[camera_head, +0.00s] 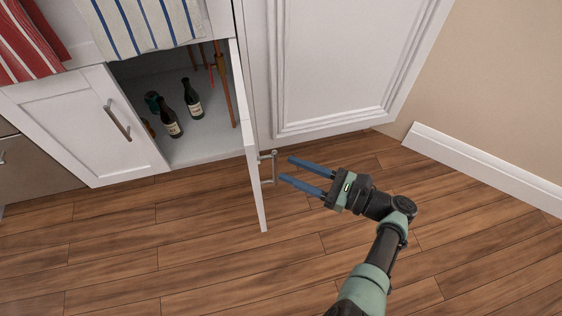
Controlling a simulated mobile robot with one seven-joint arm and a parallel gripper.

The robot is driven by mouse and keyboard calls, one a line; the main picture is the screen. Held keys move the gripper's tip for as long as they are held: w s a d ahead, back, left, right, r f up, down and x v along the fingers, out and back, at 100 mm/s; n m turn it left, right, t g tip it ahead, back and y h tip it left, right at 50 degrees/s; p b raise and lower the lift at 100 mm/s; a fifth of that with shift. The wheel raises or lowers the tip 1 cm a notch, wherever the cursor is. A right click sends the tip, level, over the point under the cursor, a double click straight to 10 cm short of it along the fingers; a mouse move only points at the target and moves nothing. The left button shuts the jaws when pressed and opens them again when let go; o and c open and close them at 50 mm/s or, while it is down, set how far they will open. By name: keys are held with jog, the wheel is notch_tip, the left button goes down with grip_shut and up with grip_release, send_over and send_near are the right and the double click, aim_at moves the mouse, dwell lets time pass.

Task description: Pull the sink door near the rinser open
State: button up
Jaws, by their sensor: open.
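The open cabinet door (251,140) is white and swung out from the cabinet front, seen nearly edge-on. Its metal bar handle (270,167) faces right, towards my gripper. My gripper (286,170) is open and empty, its two blue fingers pointing left at the handle. The fingertips appear just right of the handle; I cannot tell whether they touch it. Inside the cabinet (215,140) two dark bottles and other items stand on the white floor. A rinser is not visible in this view.
A closed white door (85,125) with a bar handle (117,120) is at the left. Striped towels (140,22) hang above. A white panel (340,60) stands at the right, then a wall with a baseboard (480,165). The wooden floor (150,255) in front is clear.

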jog(key=v, duration=0.8)
jog(key=shift+s+d+b, duration=0.15)
jog(key=shift+d+b, duration=0.1)
jog(key=shift+b, duration=0.1)
jog(key=shift+f, duration=0.1)
